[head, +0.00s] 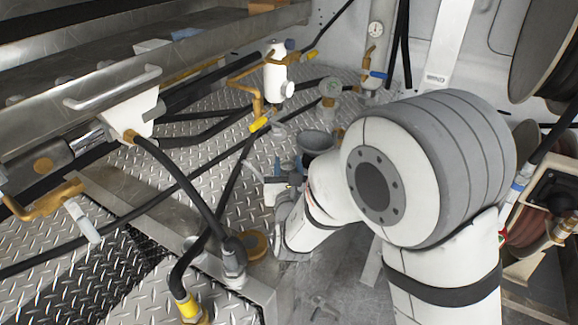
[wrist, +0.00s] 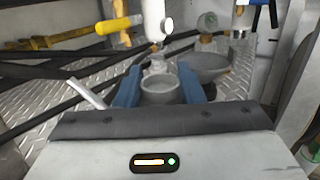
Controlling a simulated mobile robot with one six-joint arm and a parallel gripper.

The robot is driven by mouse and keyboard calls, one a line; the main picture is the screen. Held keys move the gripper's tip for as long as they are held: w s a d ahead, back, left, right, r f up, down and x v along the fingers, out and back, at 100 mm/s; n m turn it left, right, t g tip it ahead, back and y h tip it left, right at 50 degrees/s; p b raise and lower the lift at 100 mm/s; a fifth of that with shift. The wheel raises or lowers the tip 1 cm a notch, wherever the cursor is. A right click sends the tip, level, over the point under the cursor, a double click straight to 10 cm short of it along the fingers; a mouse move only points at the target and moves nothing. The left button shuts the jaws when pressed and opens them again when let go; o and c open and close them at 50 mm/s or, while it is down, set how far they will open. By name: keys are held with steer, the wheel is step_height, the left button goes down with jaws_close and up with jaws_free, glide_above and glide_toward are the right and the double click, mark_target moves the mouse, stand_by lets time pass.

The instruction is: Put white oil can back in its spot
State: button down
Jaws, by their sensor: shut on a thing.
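The white oil can (wrist: 160,90) is between the two blue fingers of my gripper (wrist: 158,88) in the wrist view. In the head view, my gripper (head: 284,172) is low over the diamond-plate deck, left of my arm. A small white part of the can (head: 271,191) shows below the fingers. I cannot tell whether the can touches the deck. The can's own spot cannot be made out for sure.
A grey funnel (head: 316,142) stands just beyond my gripper, close to it. A white cylinder with brass piping (head: 275,77) stands further back. Black hoses (head: 185,183) cross the deck at left. Hose reels (head: 545,45) stand at right.

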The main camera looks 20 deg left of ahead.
steer(key=shift+f, duration=0.15)
steer(key=c, duration=0.9)
jaws_free()
steer(key=shift+c, duration=0.2)
steer(key=shift+r, duration=0.3)
steer(key=b+v, duration=0.5)
steer(key=v, duration=0.7)
steer(key=shift+f, duration=0.2)
